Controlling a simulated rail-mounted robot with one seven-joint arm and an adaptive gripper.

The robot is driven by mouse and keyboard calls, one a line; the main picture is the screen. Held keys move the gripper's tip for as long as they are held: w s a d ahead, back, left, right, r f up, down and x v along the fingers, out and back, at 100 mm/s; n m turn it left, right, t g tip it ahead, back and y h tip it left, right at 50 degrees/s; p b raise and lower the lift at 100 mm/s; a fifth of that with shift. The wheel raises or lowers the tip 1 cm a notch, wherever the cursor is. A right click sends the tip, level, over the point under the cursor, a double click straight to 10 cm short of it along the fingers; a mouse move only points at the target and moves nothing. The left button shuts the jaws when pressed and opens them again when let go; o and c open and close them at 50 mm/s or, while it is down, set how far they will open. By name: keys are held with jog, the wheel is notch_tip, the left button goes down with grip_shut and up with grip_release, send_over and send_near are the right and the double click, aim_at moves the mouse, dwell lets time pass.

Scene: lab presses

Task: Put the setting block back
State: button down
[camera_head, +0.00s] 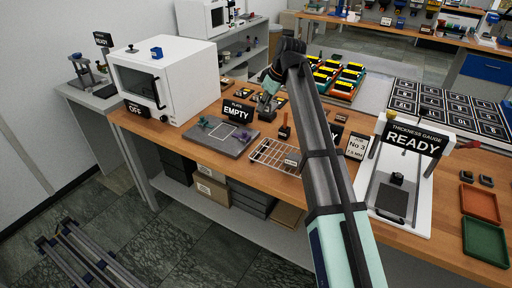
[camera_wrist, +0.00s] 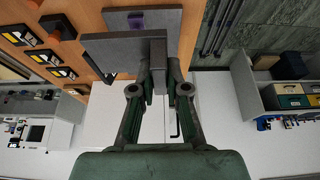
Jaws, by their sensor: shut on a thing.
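My gripper (camera_head: 266,103) is low over the wooden bench, just behind and right of the black EMPTY sign (camera_head: 237,111). In the wrist view my gripper (camera_wrist: 158,82) is shut on a narrow grey block (camera_wrist: 158,62), which I take to be the setting block. The block stands out past the fingertips, close to a dark grey slab (camera_wrist: 110,52); I cannot tell whether they touch. In the head view I cannot make out the block clearly at the gripper.
A grey plate (camera_head: 218,140) with coloured clamps lies left of the wire rack (camera_head: 272,157). A white oven (camera_head: 160,80) stands further left. Black-and-yellow stacks (camera_head: 335,80) fill the back. The READY thickness gauge (camera_head: 395,190) is at right, with an orange tray (camera_head: 480,203) and a green tray (camera_head: 485,240).

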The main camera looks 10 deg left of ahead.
notch_tip(320, 180, down, 19)
jog(key=p, duration=0.4)
jog(key=shift+d+f, duration=0.15)
jog(key=shift+f, duration=0.15)
jog(key=c, duration=1.2)
grip_release()
jog(key=shift+s, duration=0.1)
jog(key=b+v, duration=0.2)
jog(key=v, duration=1)
jog(key=shift+d, duration=0.1)
